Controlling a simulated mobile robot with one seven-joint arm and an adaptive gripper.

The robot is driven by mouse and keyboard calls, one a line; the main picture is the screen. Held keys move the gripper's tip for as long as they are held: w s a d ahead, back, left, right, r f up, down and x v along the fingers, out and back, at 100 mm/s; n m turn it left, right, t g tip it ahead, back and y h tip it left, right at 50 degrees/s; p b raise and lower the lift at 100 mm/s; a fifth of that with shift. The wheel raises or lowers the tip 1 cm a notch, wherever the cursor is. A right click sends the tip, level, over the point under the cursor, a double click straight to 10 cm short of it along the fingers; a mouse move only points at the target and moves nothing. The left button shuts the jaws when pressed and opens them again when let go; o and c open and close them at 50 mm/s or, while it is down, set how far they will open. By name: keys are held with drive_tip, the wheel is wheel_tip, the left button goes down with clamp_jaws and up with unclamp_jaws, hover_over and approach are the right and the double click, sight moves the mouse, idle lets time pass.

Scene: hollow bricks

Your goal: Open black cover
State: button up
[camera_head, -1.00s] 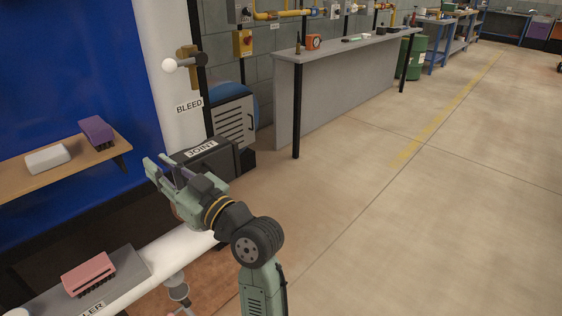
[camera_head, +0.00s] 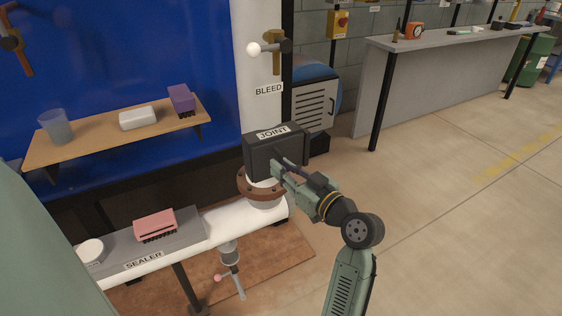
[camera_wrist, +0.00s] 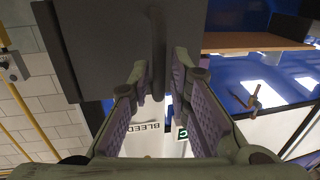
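The black cover (camera_head: 262,152) is a dark box labelled JOINT at the flanged end of the white pipe. It looks shut. In the wrist view the dark cover (camera_wrist: 95,50) fills the upper left. A dark upright bar (camera_wrist: 158,45), seemingly its handle, reaches down between my fingers. My gripper (camera_head: 280,165) is at the cover's front right side in the head view. In the wrist view my gripper (camera_wrist: 160,80) is open, with purple-padded fingers on either side of the bar. I cannot tell whether they touch it.
A brown flange (camera_head: 250,187) and white pipe (camera_head: 235,222) lie below the cover. A pink brush (camera_head: 155,226) rests on the grey SEALER plate at left. A wooden shelf (camera_head: 95,146) holds a cup, a white block and a purple brush. Floor at right is clear.

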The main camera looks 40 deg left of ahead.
drive_tip(key=shift+w+a, duration=0.2)
drive_tip(key=shift+a, duration=0.6)
drive_tip(key=shift+c, duration=0.4)
clamp_jaws()
